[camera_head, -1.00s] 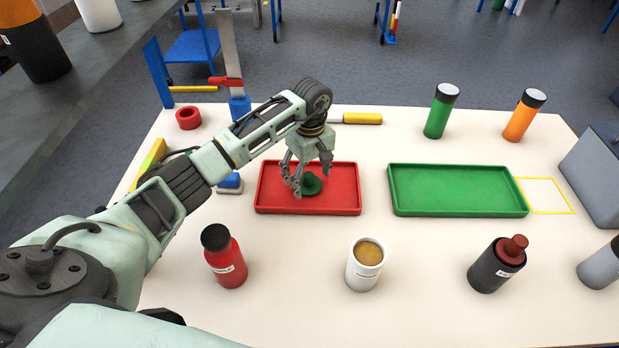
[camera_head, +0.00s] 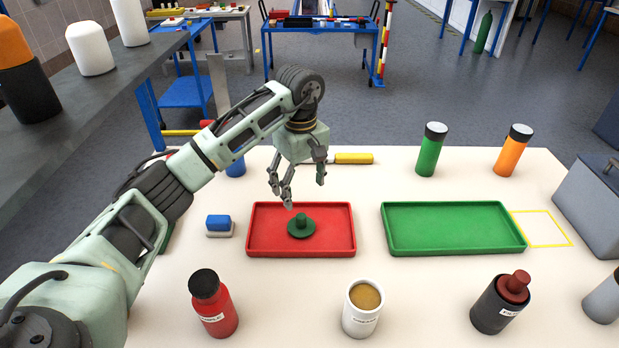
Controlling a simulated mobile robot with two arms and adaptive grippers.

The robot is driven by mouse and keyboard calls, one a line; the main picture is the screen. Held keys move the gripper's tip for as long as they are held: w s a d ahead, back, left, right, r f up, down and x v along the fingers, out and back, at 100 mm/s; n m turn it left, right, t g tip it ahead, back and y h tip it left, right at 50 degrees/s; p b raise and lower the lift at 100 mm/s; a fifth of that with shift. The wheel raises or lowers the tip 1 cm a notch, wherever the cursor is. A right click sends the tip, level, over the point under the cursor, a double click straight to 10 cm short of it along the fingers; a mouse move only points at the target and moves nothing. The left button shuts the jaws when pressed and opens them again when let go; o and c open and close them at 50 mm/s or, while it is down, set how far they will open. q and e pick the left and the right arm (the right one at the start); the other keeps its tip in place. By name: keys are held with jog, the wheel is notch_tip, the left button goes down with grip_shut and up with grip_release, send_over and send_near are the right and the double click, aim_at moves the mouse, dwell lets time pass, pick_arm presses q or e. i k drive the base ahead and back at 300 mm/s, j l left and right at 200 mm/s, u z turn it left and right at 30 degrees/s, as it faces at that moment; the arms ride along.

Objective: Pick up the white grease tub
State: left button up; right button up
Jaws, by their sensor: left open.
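The white grease tub (camera_head: 361,318) stands upright at the front middle of the table, open at the top with tan grease (camera_head: 365,296) showing inside. It has a small label on its front. My left gripper (camera_head: 298,190) is open and empty above the back of the red tray (camera_head: 262,249), behind and to the left of the tub, well apart from it. A dark green knobbed part (camera_head: 301,227) lies in the red tray below the gripper. My right gripper is not in view.
A red bottle (camera_head: 213,304) stands left of the tub and a dark bottle with a red top (camera_head: 500,304) right of it. Behind are a green tray (camera_head: 392,244), a green bottle (camera_head: 431,150) and an orange bottle (camera_head: 512,151). Table around the tub is clear.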

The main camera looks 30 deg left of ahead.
aim_at(365, 298)
jog(key=k+l, duration=0.5)
jog(key=k, duration=0.2)
jog(key=k+l, duration=0.5)
jog(key=k, duration=0.15)
